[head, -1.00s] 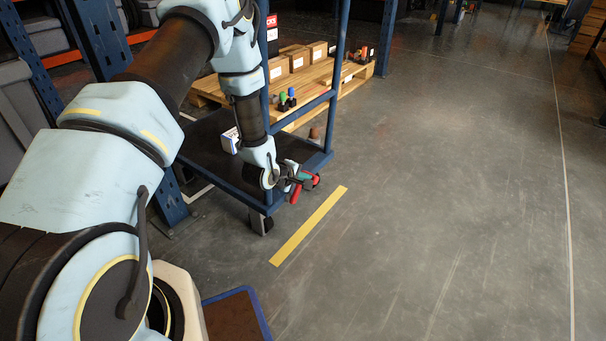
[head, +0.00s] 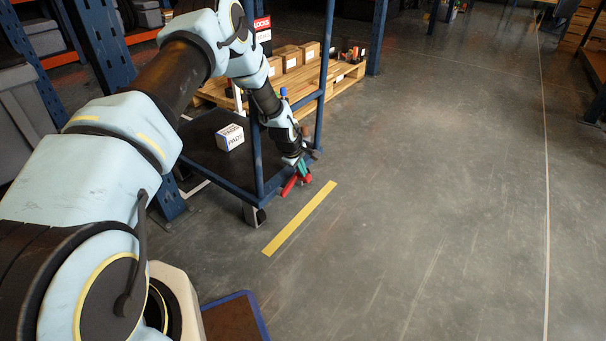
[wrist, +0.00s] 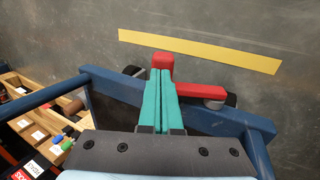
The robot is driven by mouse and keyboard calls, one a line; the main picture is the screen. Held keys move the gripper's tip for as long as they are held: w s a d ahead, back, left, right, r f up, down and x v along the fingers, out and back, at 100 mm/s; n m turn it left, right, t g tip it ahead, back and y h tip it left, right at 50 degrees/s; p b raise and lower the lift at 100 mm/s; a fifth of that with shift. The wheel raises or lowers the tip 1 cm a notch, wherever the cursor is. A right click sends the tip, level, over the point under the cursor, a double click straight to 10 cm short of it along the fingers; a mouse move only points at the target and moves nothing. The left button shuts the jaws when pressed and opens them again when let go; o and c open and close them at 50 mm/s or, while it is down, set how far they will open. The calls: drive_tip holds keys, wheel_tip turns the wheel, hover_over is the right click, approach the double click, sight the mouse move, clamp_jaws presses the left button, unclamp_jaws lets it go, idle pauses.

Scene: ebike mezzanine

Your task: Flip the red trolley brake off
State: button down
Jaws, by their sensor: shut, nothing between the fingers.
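The red brake (head: 288,187) is at the near outer edge of the blue trolley (head: 236,190). In the wrist view a red bar (wrist: 200,90) runs along the trolley edge from a grey round pivot, and a red block (wrist: 163,61) juts outward at its left. Whether bar and block join is hidden behind my fingers. My gripper (head: 304,169) has teal fingers, pressed together and empty. In the wrist view my gripper (wrist: 161,75) points at the red block, its tips overlapping the block's near end. I cannot tell whether they touch.
A white box (head: 230,137) sits on the trolley's dark deck. Blue trolley posts (head: 325,75) rise close to my arm. A pallet with cartons (head: 290,57) stands behind. A yellow floor strip (head: 300,218) lies beside the trolley, with open floor to the right.

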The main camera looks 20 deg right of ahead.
drive_tip(key=shift+d+f+y, duration=0.3)
drive_tip(key=shift+f, duration=0.05)
drive_tip(key=shift+w+d+f+b, duration=0.25)
drive_tip(key=shift+d+f+b, duration=0.15)
drive_tip(key=shift+f, duration=0.2)
drive_tip(key=shift+w+d+f+b, duration=0.2)
drive_tip(key=shift+d+f+b, duration=0.2)
drive_tip(key=shift+f, duration=0.45)
wheel_tip(320, 180, up, 15)
drive_tip(key=p, duration=0.5)
drive_tip(key=shift+d+f+p, duration=0.15)
drive_tip(key=shift+p, duration=0.15)
drive_tip(key=shift+w, duration=0.1)
